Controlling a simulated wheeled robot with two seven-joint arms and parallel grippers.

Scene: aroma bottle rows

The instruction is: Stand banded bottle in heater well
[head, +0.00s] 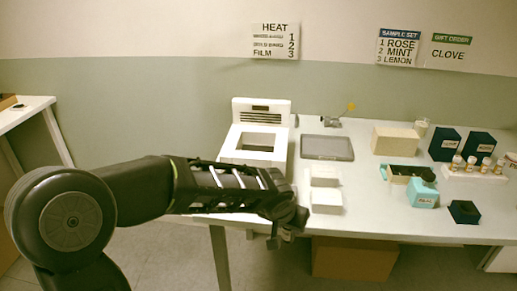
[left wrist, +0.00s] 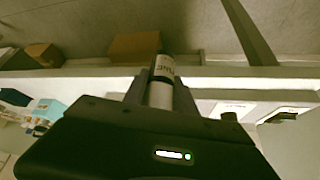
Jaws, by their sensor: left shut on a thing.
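My left gripper (head: 282,218) reaches in from the left, at the table's front edge and in front of the white heater (head: 281,120). The heater has a dark rectangular well (head: 258,141) in its top; my arm covers its front part. In the left wrist view my left gripper (left wrist: 160,90) is shut on a bottle (left wrist: 161,94). The bottle is pale with a dark band, and printed lettering too blurred to read. In the head view the bottle is mostly hidden by the gripper. My right gripper is not in view.
A grey tray (head: 327,148) lies right of the heater. White boxes (head: 326,197) stand near the front edge. A teal box (head: 422,193), dark boxes (head: 444,144) and a rack of small bottles (head: 475,172) are at the right. A cardboard box (head: 355,259) is under the table.

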